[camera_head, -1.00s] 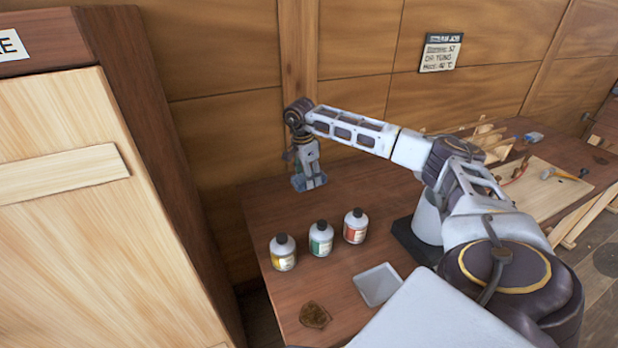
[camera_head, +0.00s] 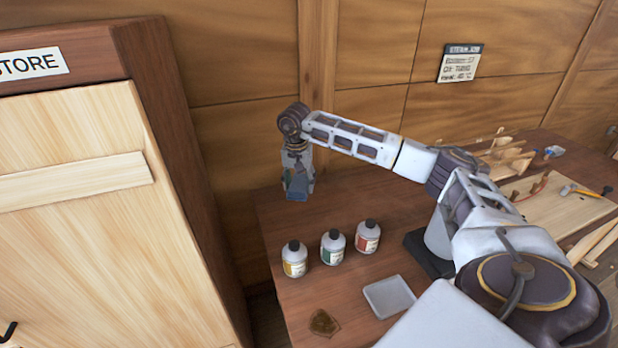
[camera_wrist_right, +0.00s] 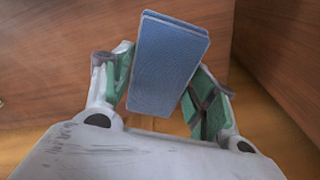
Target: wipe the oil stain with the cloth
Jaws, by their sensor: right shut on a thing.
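The oil stain (camera_head: 323,323) is a dark brown patch on the front left of the wooden bench top. The cloth (camera_wrist_right: 170,62) is a folded blue block between the fingers of my right gripper (camera_wrist_right: 160,88) in the right wrist view. In the head view my right gripper (camera_head: 298,188) hangs at the back left of the bench, shut on the cloth (camera_head: 297,189), well behind the stain. Whether the cloth touches the bench there is hard to tell. My left gripper is not in view.
Three bottles with yellow (camera_head: 294,259), green (camera_head: 333,247) and red (camera_head: 367,237) labels stand between the gripper and the stain. A grey tray (camera_head: 389,296) lies right of the stain. A tall wooden cabinet (camera_head: 90,220) stands at the left. Tools lie at the far right.

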